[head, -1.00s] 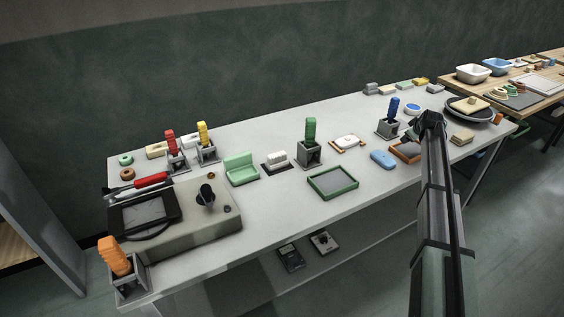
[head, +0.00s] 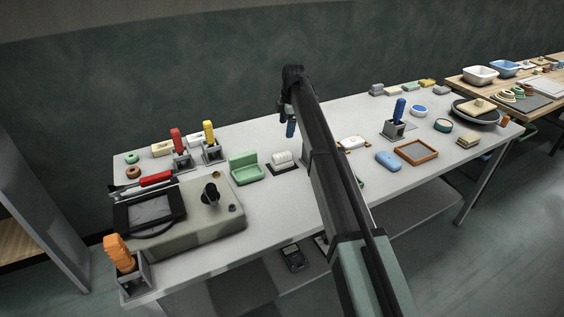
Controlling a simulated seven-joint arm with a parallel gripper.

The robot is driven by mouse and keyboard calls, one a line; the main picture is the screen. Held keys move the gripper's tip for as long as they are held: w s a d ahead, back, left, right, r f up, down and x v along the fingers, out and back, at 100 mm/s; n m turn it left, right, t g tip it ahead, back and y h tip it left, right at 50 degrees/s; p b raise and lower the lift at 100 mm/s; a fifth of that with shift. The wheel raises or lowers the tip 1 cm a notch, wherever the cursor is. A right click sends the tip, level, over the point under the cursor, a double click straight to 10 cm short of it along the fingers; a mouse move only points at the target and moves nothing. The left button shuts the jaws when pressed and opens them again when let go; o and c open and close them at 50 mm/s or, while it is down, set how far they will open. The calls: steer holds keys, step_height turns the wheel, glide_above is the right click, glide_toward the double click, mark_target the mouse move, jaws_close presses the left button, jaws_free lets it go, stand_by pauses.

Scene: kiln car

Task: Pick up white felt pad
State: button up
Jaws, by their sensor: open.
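Two white things could be the white felt pad, and I cannot tell which from here. One is a white rounded piece (head: 352,141) on a wooden-edged tray, just right of my arm and partly hidden by it. My gripper (head: 290,130) hangs from the end of the arm above the back part of the table, higher in the picture than the ribbed block. It is open, small and seen from behind, and I see nothing held in it.
The grey table (head: 320,215) also bears a green holder (head: 245,168), a blue rounded piece (head: 388,159), a brown-framed tray (head: 416,152) and a blue-handled tool in a block (head: 397,120). Red, yellow and orange-handled tools stand at left. My arm hides part of the middle.

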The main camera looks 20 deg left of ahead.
steer(key=r+n+h, duration=0.1)
steer(key=r+n, duration=0.1)
glide_above(282, 154)
steer(key=w, duration=0.1)
steer(key=shift+g+h, duration=0.3)
steer(key=shift+g, duration=0.1)
steer(key=f, duration=0.8)
steer(key=shift+s+d+f, duration=0.15)
steer(key=shift+s+f, duration=0.2)
steer(key=shift+f, duration=0.05)
steer(key=shift+s+f, duration=0.2)
steer(key=shift+f, duration=2.4)
steer(key=c, duration=1.2)
